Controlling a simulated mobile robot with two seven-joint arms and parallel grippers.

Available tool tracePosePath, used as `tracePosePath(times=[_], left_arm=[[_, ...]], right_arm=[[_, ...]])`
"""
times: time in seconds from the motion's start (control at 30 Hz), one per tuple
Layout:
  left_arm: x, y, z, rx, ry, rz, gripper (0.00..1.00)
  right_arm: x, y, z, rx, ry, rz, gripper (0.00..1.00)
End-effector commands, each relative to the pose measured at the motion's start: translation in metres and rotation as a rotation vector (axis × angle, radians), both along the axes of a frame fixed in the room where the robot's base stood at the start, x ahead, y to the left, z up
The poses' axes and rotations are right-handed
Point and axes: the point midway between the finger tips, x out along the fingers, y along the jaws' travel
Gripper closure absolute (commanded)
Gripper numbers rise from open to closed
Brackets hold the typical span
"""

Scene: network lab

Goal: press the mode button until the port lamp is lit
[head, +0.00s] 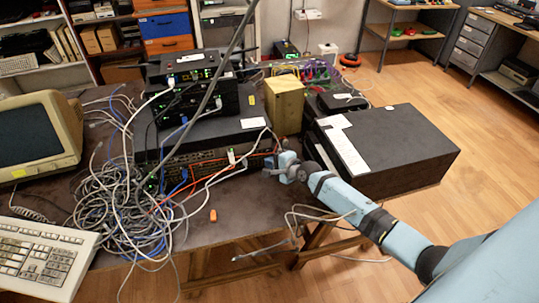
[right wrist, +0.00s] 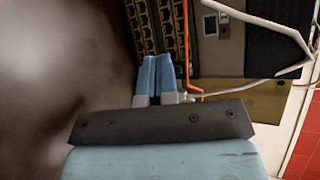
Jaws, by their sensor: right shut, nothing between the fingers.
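A dark network switch (head: 205,160) lies at the bottom of the equipment stack, its front facing me with rows of ports and cables plugged in. My right gripper (head: 278,164) is at the right end of its front. In the right wrist view, my blue fingers (right wrist: 158,62) are together and empty, pointing at the switch's rows of ports (right wrist: 145,25). A grey panel with small square details (right wrist: 212,22) is beside the ports there. I cannot tell which detail is the mode button, nor whether the port lamp is lit. My left gripper is not in view.
A tangle of cables (head: 125,200) covers the table's left-middle. A large black case (head: 405,150) stands to the right of my gripper, and a wooden block (head: 284,103) behind it. An orange cable and a white one run close to my fingers. An orange plug (head: 213,215) lies in front.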

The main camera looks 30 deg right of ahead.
Motion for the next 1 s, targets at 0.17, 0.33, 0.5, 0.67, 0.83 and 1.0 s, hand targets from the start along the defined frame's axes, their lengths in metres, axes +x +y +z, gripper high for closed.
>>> tracePosePath(times=[0.17,0.33,0.5,0.67,0.83,1.0], left_arm=[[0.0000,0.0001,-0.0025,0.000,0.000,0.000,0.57],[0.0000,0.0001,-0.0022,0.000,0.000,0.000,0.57],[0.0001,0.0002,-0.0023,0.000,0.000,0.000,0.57],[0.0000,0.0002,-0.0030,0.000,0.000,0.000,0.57],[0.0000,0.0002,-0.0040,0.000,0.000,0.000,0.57],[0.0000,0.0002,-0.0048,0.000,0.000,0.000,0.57]], right_arm=[[0.0055,-0.0016,-0.0008,0.001,0.000,0.000,1.00],[0.0057,-0.0017,-0.0004,0.001,0.000,0.000,1.00],[0.0060,-0.0017,-0.0003,0.001,0.000,0.000,1.00],[0.0073,-0.0019,-0.0003,0.001,0.000,0.000,1.00],[0.0094,-0.0025,-0.0002,0.001,-0.001,-0.001,1.00],[0.0115,-0.0031,0.0000,0.001,-0.001,-0.001,1.00]])
